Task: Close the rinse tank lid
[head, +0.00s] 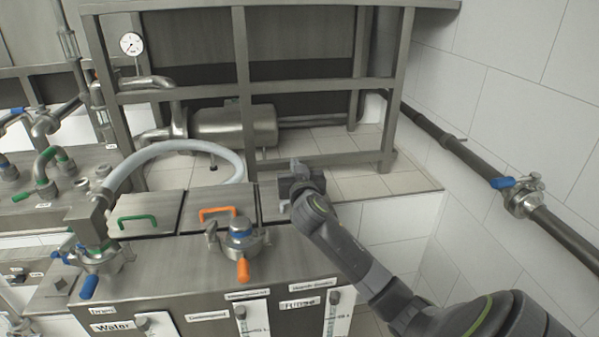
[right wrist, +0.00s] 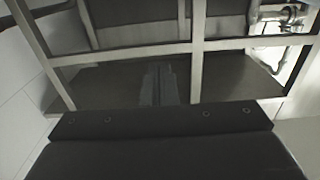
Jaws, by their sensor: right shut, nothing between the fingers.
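The steel tank unit (head: 190,270) fills the lower left of the head view. On its top are a flat lid with a green handle (head: 137,220) and a flat lid with an orange handle (head: 217,211). A third section (head: 268,203) lies to their right, partly hidden by my right gripper (head: 286,198); I cannot tell its lid's state. Which lid is the rinse tank's is not clear. My right gripper is shut and empty at the right end of the tank top. It also shows in the right wrist view (right wrist: 160,86), where no lid is clear. My left gripper is out of view.
An orange-handled valve (head: 240,240) stands at the front of the top, a blue-handled valve (head: 98,258) to its left. A pale hose (head: 185,147) arches behind the lids. A steel frame (head: 245,90) stands behind; a tiled wall (head: 500,90) with a pipe bounds the right.

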